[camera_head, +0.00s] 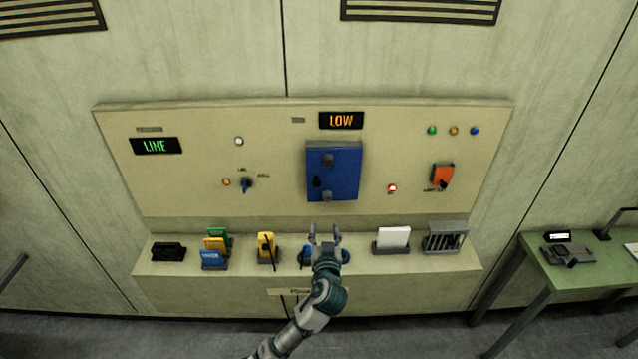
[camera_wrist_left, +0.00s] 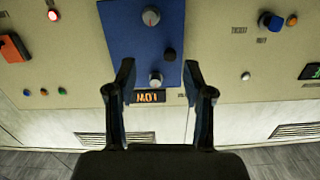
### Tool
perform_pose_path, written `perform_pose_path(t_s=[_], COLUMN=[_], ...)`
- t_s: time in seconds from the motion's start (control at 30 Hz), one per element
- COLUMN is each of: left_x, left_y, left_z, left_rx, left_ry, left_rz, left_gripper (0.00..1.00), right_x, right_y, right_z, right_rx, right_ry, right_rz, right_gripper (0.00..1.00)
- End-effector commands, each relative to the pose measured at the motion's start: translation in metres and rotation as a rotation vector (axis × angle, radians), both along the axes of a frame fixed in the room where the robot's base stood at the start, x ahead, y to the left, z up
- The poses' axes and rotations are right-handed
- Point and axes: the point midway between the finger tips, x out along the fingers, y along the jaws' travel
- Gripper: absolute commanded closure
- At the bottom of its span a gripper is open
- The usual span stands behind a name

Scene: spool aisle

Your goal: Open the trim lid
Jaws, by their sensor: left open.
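The trim lid is probably the blue cover (camera_head: 345,178) in the middle of the wall panel, below the orange LOW display (camera_head: 341,120). It looks shut, with two grey round knobs and a small black knob on its front. In the left wrist view, which is upside down, the blue cover (camera_wrist_left: 190,25) lies ahead of my fingers. My left gripper (camera_head: 325,230) is open and empty, below the cover in the head view and apart from it. Its two fingers also show in the left wrist view (camera_wrist_left: 158,65). My right gripper is not in view.
A ledge (camera_head: 210,285) under the panel holds colored cards (camera_head: 214,246), a yellow device (camera_head: 266,246), a white card block (camera_head: 393,238) and a slotted rack (camera_head: 446,238). An orange switch (camera_head: 442,174) is right of the cover. A green table (camera_head: 575,275) stands at right.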

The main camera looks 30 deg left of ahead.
Motion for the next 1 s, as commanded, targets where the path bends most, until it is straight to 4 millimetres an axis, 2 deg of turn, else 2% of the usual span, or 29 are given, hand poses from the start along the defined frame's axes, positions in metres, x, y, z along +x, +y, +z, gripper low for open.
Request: perform_pose_path(t_s=[0.03,0.1,0.27,0.37,0.8,1.0], left_x=[-0.007,-0.014,-0.008,0.006,0.091,0.117], left_y=[0.002,0.004,0.012,0.022,0.079,0.095], left_z=[0.023,0.04,0.049,0.049,0.05,0.048], left_rx=[-0.013,-0.027,-0.031,-0.029,-0.03,-0.031], left_ry=[-0.052,-0.093,-0.113,-0.11,-0.11,-0.11], left_rz=[0.016,0.034,0.044,0.045,0.045,0.042], left_gripper=[0.48,0.48,0.48,0.48,0.48,0.48], right_x=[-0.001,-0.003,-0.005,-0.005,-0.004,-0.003], right_y=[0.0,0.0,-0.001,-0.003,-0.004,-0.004], right_z=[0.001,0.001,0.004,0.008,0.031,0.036], right_rx=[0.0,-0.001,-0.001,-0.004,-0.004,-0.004], right_ry=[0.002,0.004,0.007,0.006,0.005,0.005], right_rz=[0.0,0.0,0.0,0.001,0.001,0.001], right_gripper=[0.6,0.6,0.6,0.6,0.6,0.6])
